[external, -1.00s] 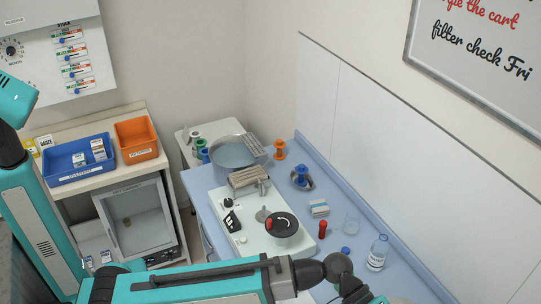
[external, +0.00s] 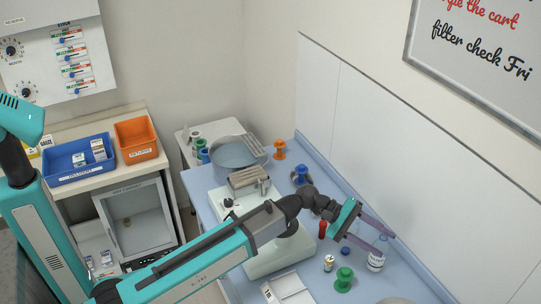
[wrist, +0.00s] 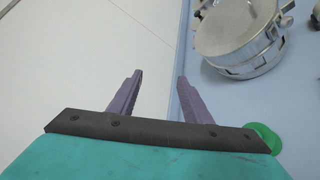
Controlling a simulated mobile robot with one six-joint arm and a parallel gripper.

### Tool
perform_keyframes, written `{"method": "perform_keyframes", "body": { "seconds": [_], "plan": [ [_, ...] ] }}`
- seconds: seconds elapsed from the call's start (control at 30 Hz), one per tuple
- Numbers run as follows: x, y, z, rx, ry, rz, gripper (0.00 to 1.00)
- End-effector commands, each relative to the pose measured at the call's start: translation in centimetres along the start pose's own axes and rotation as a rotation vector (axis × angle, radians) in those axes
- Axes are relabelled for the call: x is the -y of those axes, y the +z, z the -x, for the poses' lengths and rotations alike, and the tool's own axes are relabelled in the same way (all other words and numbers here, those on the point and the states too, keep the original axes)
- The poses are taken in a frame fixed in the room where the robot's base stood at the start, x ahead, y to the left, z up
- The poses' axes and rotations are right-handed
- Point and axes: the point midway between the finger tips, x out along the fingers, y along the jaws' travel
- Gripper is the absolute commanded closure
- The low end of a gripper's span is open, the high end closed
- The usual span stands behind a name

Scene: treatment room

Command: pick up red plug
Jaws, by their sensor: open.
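The red plug (external: 322,229) stands upright on the blue bench in the external view, just left of my wrist. My gripper (external: 388,247) is above the bench to the right of the plug, with its two purple fingers apart and pointing to the lower right. Nothing is seen between the fingers. In the wrist view my gripper (wrist: 159,78) is open and faces the wall panel and bench edge; the red plug does not show there.
A clear bottle (external: 376,262) stands behind the fingers, partly covered. A green spool (external: 344,279), a small jar (external: 329,263) and a blue cap (external: 345,251) are nearby. A blue spool (external: 301,175) stands farther back. A metal vessel (wrist: 240,35) shows at right in the wrist view.

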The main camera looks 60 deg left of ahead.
Motion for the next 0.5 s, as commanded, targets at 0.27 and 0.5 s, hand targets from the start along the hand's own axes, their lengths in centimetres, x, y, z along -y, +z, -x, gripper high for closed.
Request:
{"method": "perform_keyframes", "body": {
  "seconds": [0.27, 0.5],
  "plan": [
    [-0.8, -10.1, 6.4, -0.099, 0.107, 0.19, 0.55],
    [-0.4, -17.3, 13.0, -0.16, 0.191, 0.36, 0.55]
  ]
}}
